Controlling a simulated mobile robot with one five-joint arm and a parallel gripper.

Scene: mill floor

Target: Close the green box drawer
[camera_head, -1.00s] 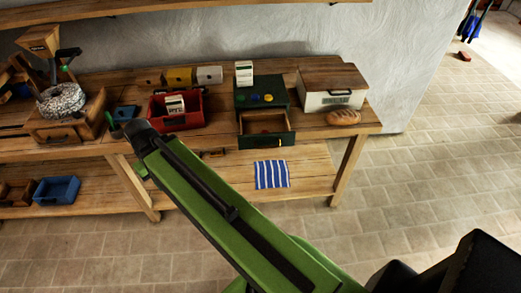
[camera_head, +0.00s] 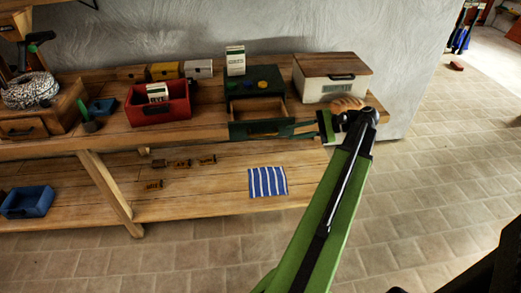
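The dark green box (camera_head: 265,83) stands on the upper bench top against the wall. Its drawer (camera_head: 258,129) is pulled out toward me, and the bare wooden inside shows as empty. My gripper (camera_head: 298,128) is at the right end of the drawer front, pointing left. It is small and dark against the green front, so I cannot tell whether its fingers touch the drawer or how far apart they are. My green arm reaches up to it from the bottom of the picture.
A white and green carton (camera_head: 235,60) stands on the green box. A red bin (camera_head: 160,108) is to the left. A white box with a wooden lid (camera_head: 328,80) is to the right, with a bread loaf (camera_head: 347,103) partly behind my arm. A striped cloth (camera_head: 268,181) lies on the lower shelf.

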